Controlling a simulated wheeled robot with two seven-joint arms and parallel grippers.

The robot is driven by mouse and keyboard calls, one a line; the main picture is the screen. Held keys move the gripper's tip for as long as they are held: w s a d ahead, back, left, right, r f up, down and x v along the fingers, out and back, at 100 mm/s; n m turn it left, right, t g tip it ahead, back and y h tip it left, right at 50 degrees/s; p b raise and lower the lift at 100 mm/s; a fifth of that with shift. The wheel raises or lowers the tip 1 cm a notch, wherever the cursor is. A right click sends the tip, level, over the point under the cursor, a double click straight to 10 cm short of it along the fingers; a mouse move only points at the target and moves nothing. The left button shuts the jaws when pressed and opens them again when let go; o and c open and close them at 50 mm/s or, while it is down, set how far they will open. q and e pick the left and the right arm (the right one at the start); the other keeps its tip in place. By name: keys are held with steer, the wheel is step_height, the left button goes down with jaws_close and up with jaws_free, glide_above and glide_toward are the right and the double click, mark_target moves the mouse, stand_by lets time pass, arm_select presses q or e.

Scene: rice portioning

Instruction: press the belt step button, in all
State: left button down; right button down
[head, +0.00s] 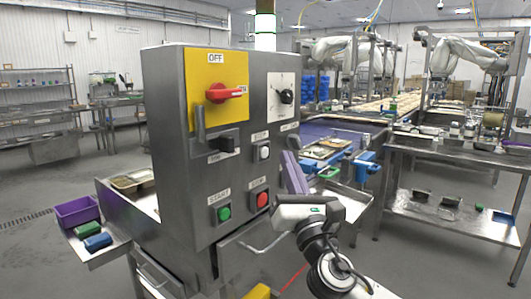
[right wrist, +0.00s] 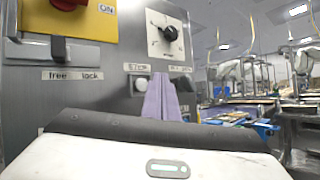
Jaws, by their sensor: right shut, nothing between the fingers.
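The steel control box (head: 172,130) fills the middle of the head view. A small white button (head: 264,152) sits on its front under a small label that seems to read STEP; it also shows in the right wrist view (right wrist: 141,84). My right gripper (head: 291,160) has its purple fingers shut together and empty, pointing at the panel just right of the white button. In the right wrist view the fingers (right wrist: 166,92) cover the panel beside the button. I cannot tell whether the tips touch the panel. My left gripper is not in view.
A green start button (head: 224,213) and red stop button (head: 262,199) lie below. A red rotary switch (head: 222,94) on yellow, a black lever (head: 225,145) and a black knob (head: 287,96) are above. The blue belt (head: 318,130) and a steel table (head: 440,152) stand behind right.

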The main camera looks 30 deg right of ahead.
steer(key=shift+s+d, duration=0.25)
steer(key=shift+s, duration=0.4)
steer(key=shift+s+d, duration=0.25)
steer(key=shift+s, duration=0.35)
steer(key=shift+f, duration=0.1)
steer(key=s+a+f+m+g, duration=0.1)
steer(key=s+f+m+g, duration=0.25)
steer(key=f+m, duration=0.45)
steer(key=s+f+m+g, duration=0.3)
steer(key=f+m+g, duration=0.1)
steer(key=f, duration=0.7)
steer(key=s+a+f+m+g, duration=0.1)
steer(key=s+f+m+g, duration=0.25)
steer(key=f+m, duration=0.45)
steer(key=s+a+f+m+g+y, duration=0.35)
steer(key=s+a+f, duration=0.25)
steer(key=s+f, duration=0.3)
steer(key=s+a+f+m+g+y, duration=0.3)
steer(key=s+a+f+m+g, duration=0.3)
steer(key=s, duration=0.5)
steer(key=w+a+f+t+y, duration=0.1)
steer(key=w+a+f+t, duration=0.1)
steer(key=f, duration=0.4)
steer(key=w+a+f+n+t+y, duration=0.1)
steer(key=w+a+f+t, duration=0.1)
steer(key=f+t, duration=0.2)
step_height(320, 180, down, 3)
steer(key=shift+a, duration=0.3)
